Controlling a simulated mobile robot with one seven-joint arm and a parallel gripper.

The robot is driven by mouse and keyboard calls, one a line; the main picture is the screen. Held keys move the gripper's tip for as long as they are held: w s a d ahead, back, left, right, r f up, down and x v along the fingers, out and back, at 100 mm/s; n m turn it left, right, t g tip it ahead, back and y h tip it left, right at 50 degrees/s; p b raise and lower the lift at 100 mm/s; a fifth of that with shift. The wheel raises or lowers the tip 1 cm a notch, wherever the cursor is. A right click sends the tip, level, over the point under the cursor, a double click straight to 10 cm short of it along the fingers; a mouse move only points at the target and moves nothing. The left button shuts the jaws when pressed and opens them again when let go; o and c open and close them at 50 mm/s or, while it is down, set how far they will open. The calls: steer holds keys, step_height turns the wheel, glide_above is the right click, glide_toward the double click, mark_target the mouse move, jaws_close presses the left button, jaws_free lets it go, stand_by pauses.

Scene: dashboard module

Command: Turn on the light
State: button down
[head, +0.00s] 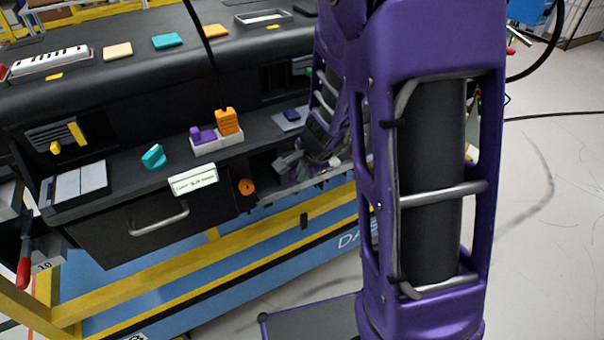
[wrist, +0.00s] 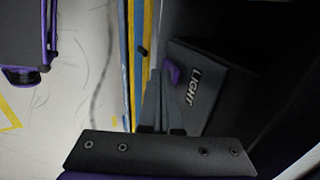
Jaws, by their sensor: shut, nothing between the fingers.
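The light control shows in the wrist view as a dark panel (wrist: 212,100) lettered "LIGHT", with a small purple knob or switch (wrist: 173,74) beside the lettering. My gripper (wrist: 158,90) is shut and empty, its fingers just left of the purple part; I cannot tell whether they touch it. In the head view my gripper (head: 287,163) is at the lower front of the dashboard, right of the orange round knob (head: 246,187). The light panel is not distinguishable in the head view, where my arm covers that area.
The dashboard (head: 250,55) has a lower shelf with a teal knob (head: 153,156), a white holder (head: 217,143) with purple and orange parts, and a white label block (head: 193,179). A drawer handle (head: 158,218) juts out below. Open floor (head: 550,190) lies to the right.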

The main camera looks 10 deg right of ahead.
steer(key=shift+w+a+r, duration=0.1)
steer(key=shift+w+r, duration=0.1)
steer(key=shift+w, duration=0.2)
steer(key=shift+r, duration=0.1)
steer(key=shift+w+r+p, duration=0.1)
steer(key=shift+r+p, duration=0.7)
steer(key=shift+p, duration=0.1)
